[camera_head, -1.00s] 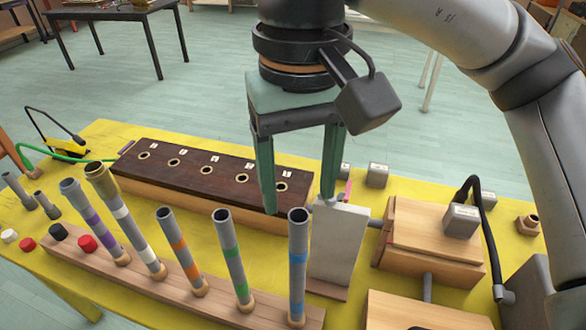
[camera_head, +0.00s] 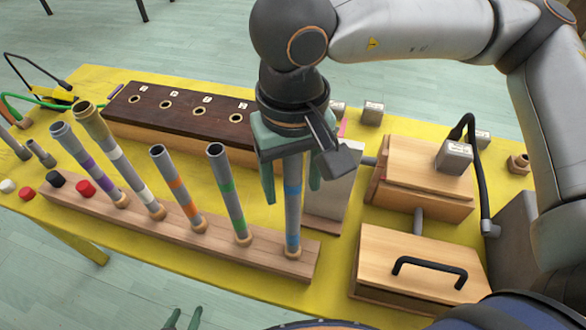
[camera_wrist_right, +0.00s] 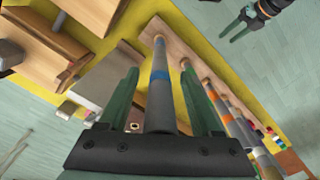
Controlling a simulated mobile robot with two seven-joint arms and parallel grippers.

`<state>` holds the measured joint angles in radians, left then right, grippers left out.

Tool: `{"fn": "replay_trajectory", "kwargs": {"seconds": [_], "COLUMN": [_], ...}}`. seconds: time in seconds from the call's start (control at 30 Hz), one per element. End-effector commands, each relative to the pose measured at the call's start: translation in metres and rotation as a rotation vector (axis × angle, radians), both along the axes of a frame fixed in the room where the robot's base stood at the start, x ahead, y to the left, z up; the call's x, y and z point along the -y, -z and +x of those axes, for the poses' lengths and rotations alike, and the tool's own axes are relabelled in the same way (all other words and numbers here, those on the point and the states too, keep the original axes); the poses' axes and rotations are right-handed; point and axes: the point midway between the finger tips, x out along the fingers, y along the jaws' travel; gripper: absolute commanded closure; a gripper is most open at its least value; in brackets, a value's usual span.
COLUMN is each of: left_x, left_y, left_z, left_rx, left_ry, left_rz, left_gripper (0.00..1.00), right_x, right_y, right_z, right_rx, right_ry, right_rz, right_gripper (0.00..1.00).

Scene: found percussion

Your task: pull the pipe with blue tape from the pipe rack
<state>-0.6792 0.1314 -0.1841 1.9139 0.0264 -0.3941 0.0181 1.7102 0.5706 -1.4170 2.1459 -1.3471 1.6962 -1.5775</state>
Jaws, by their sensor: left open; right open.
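The pipe with blue tape (camera_head: 293,215) stands at the right end of the wooden pipe rack (camera_head: 268,257). Its upper end is hidden under my right gripper (camera_head: 291,192). That gripper is open, with one green finger on each side of the pipe. In the right wrist view the grey pipe (camera_wrist_right: 160,92) runs between the two spread fingers (camera_wrist_right: 160,70), with gaps visible on both sides. My left gripper (camera_head: 184,320) is open at the bottom edge of the head view, in front of the table and away from the rack.
Pipes with green (camera_head: 227,190), orange (camera_head: 178,189), white (camera_head: 119,161) and purple tape (camera_head: 89,165) stand left in the rack. A dark block with holes (camera_head: 185,115) lies behind. A grey upright plate (camera_head: 329,190) and wooden boxes (camera_head: 420,255) stand close on the right.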

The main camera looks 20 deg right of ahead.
Motion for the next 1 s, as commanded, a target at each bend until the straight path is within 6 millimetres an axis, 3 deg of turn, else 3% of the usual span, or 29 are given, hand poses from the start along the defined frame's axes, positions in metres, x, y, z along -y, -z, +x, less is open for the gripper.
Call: {"fn": "replay_trajectory", "kwargs": {"seconds": [0.13,0.7,1.0], "left_x": [0.0,0.0,0.0], "left_y": [0.0001,0.0,-0.0001], "left_z": [-0.0001,-0.0001,-0.0001], "left_rx": [0.0,0.0,0.0], "left_ry": [0.0,0.0,0.0], "left_rz": [0.0,0.0,0.0], "left_gripper": [0.5,0.5,0.5], "right_x": [0.0001,0.0001,0.0001], "right_y": [0.0,-0.0004,-0.0007], "right_z": [-0.0001,-0.0001,0.0], "right_rx": [-0.001,-0.001,0.0], "right_ry": [0.0,0.0,0.0], "right_rz": [0.0,-0.001,-0.001], "right_gripper": [0.35,0.99,1.0]}}
